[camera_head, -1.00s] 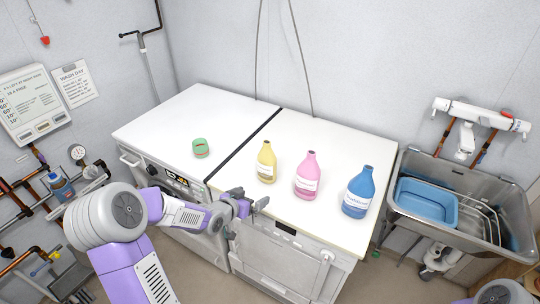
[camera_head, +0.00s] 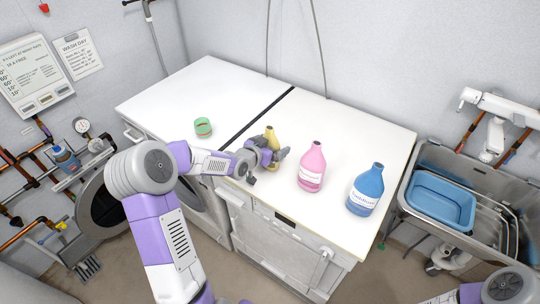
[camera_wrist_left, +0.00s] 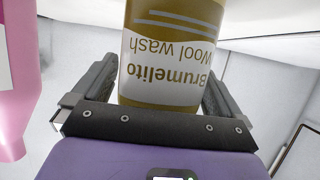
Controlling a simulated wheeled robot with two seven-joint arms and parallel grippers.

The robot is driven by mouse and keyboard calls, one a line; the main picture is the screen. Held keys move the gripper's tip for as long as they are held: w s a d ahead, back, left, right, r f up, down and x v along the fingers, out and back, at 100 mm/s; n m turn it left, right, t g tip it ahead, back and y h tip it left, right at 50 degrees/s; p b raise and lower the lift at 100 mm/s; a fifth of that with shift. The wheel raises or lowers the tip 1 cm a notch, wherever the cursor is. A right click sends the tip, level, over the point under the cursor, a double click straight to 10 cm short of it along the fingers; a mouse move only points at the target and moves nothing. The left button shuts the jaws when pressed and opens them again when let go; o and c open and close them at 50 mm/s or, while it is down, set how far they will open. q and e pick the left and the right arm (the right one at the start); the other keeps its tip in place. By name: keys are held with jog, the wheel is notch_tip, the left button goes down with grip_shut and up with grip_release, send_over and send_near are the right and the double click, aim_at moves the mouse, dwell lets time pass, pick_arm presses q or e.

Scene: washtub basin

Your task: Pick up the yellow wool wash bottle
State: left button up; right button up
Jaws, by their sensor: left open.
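The yellow wool wash bottle (camera_head: 271,134) stands upright on the white worktop, mostly hidden behind my left gripper (camera_head: 269,156) in the head view. In the left wrist view the bottle (camera_wrist_left: 172,55) is close up, its "Wool wash" label upside down, between the two fingers of the left gripper (camera_wrist_left: 157,95). The left gripper is open, with one finger on each side of the bottle. A gap shows at the finger on the left; contact at the other is hard to tell. My right gripper is not visible; only part of that arm shows at the lower right.
A pink bottle (camera_head: 311,167) stands just right of the yellow one; it also shows in the left wrist view (camera_wrist_left: 18,75). A blue bottle (camera_head: 366,190) stands farther right. A green tin (camera_head: 203,127) sits left on the worktop (camera_head: 215,85). A sink with a blue basin (camera_head: 443,199) is at right.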

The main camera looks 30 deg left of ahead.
pick_arm(q)
jog(key=shift+w, duration=0.2)
jog(key=c, duration=1.4)
jog(key=shift+r, duration=0.1)
jog(key=shift+c, duration=0.3)
